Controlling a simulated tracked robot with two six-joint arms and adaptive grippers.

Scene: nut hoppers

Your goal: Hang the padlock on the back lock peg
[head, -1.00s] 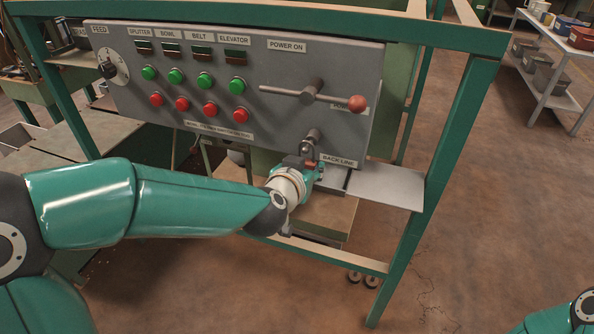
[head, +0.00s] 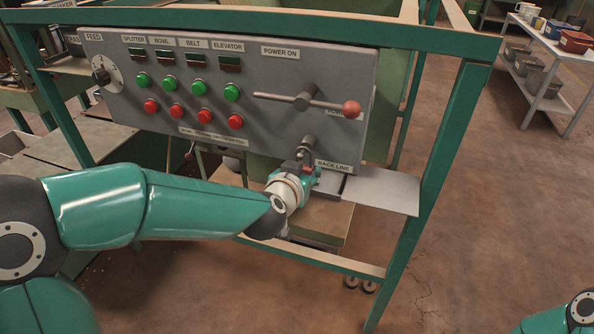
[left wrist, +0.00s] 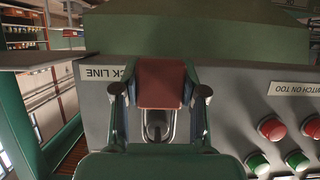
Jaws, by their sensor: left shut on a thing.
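The padlock has a red-brown body (left wrist: 162,83) and a grey metal shackle (left wrist: 160,126). In the left wrist view my left gripper (left wrist: 160,92) is shut on the body, one finger on each side. In the head view my left gripper (head: 304,178) is just below the back lock peg (head: 308,141), a short grey peg on the panel above the BACK LINE label (head: 333,165). The padlock is small and partly hidden there. The shackle is close to the peg, but I cannot tell whether it is around it. My right gripper is out of view.
The grey control panel (head: 240,75) has buttons, and a red-knobbed lever (head: 305,100) sticks out above the peg. A grey shelf plate (head: 382,192) lies right of my gripper. The green frame post (head: 437,180) stands farther right.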

